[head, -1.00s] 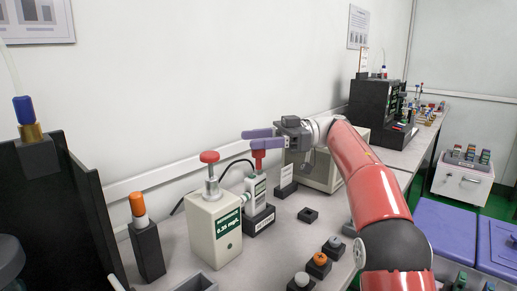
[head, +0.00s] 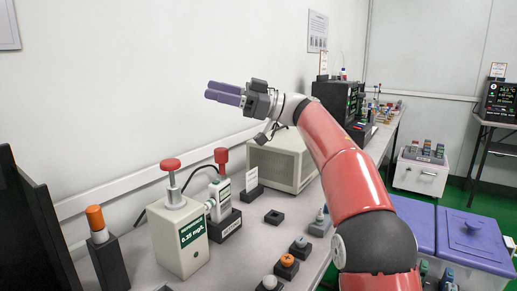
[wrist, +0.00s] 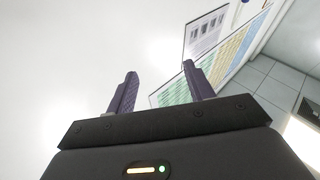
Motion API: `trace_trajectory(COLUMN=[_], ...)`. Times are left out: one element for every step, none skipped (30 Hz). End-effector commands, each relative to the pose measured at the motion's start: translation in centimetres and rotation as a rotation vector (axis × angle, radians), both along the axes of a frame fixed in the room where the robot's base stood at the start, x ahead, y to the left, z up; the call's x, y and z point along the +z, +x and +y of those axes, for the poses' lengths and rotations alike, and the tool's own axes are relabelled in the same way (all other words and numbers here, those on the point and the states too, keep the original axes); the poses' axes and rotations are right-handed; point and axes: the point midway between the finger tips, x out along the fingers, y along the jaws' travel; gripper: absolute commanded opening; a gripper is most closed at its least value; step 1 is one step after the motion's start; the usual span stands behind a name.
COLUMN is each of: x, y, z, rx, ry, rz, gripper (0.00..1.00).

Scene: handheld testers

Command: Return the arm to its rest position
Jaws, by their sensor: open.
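My gripper (head: 224,94) is raised well above the bench in the head view, its purple fingers pointing left towards the white wall. In the wrist view the two fingers (wrist: 158,88) stand apart with nothing between them. My red arm reaches up from the lower right to the gripper. The gripper touches nothing in view.
Below stand a beige tester (head: 180,236) with a red knob, a smaller tester (head: 222,205) with a red top and an orange-capped holder (head: 108,250). A beige box (head: 282,160) stands behind. Purple-lidded bins (head: 475,240) are at right. The air around the gripper is clear.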

Motion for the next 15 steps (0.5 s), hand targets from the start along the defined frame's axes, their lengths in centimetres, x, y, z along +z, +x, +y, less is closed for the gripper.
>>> trace_trajectory(x=[2.7, 4.0, 5.6, 6.4, 7.2, 7.8, 8.0, 8.0, 7.6, 7.2, 6.4, 5.1, 3.9, 2.4, 0.2], y=[0.2, 0.6, 1.2, 1.6, 2.0, 2.5, 2.7, 2.8, 2.9, 2.8, 2.6, 2.2, 1.7, 1.1, 0.0], z=[-0.8, -1.5, -2.5, -3.4, -4.5, -6.1, -7.4, -8.7, -10.6, -12.1, -13.5, -15.5, -17.0, -18.5, -20.4], rx=[-0.125, -0.210, -0.327, -0.416, -0.505, -0.626, -0.717, -0.806, -0.925, -1.013, -1.098, -1.208, -1.286, -1.361, -1.454], ry=[0.078, 0.124, 0.176, 0.210, 0.237, 0.264, 0.277, 0.284, 0.284, 0.275, 0.262, 0.232, 0.203, 0.167, 0.110], rz=[-0.011, -0.015, -0.016, -0.011, -0.005, 0.009, 0.021, 0.037, 0.065, 0.087, 0.115, 0.155, 0.189, 0.227, 0.281], gripper=[0.53, 0.53, 0.53, 0.53, 0.53, 0.53, 0.53, 0.53, 0.53, 0.53, 0.53, 0.53, 0.53, 0.53, 0.53])
